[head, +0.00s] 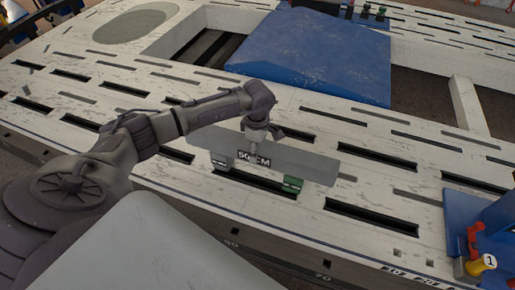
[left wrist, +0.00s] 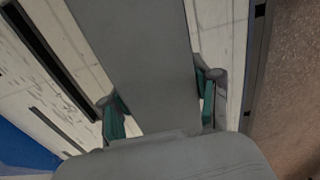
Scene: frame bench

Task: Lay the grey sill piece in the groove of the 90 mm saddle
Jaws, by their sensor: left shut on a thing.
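The grey sill piece (head: 312,165) is a long flat plate over the slotted bench, near its front edge. In the head view a dark label on it reads "50 CM". My left gripper (head: 258,132) is shut on its middle from above. The left wrist view shows the piece (left wrist: 150,60) running away between the two fingers (left wrist: 162,92), with teal-green parts beside them. My right gripper is out of view.
A blue block (head: 310,50) stands behind the bench's slotted strip (head: 355,135). A blue fixture (head: 485,225) with a red part and a yellow knob (head: 481,264) stands at the right edge. Several small pieces (head: 365,11) stand at the back. Open gaps lie in the bench.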

